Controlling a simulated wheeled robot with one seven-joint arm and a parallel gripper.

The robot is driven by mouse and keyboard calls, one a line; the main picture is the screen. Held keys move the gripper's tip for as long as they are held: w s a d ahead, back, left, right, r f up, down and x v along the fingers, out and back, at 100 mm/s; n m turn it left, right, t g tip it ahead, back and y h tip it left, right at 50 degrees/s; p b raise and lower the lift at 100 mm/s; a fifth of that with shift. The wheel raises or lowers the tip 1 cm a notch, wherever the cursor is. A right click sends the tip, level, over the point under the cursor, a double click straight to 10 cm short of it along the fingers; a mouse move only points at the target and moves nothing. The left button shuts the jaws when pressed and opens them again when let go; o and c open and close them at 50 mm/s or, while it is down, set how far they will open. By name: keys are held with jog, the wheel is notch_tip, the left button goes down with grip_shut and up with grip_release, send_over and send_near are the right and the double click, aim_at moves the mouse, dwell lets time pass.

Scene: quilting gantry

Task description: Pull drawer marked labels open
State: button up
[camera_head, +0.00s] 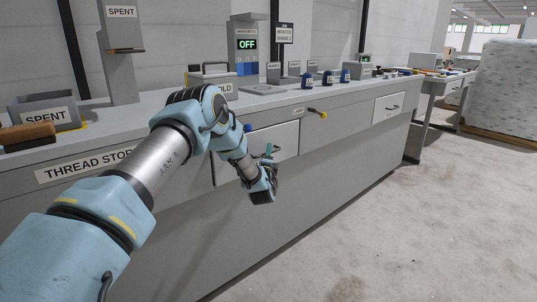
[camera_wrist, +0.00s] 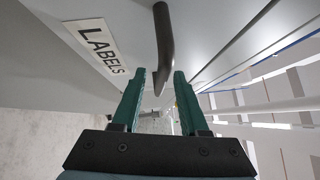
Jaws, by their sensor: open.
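The drawer front marked LABELS (camera_wrist: 60,60) fills the left of the wrist view, with its white LABELS plate (camera_wrist: 97,45). A dark bar handle (camera_wrist: 163,40) runs down toward the gap between my fingertips. My gripper (camera_wrist: 160,75) is open, with one green finger on each side of the handle's near end in the picture; I cannot tell whether they touch it. In the head view my gripper (camera_head: 269,151) is in front of a white drawer front (camera_head: 286,137) in the counter, which looks flush. My arm hides part of that front and its handle.
Another closed drawer (camera_head: 389,106) sits farther right in the counter (camera_head: 350,150). Bins, blue items and an OFF display (camera_head: 247,44) stand on top. The floor (camera_head: 400,230) to the right is clear.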

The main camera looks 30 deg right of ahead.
grip_shut()
dwell(0.4)
dwell(1.1)
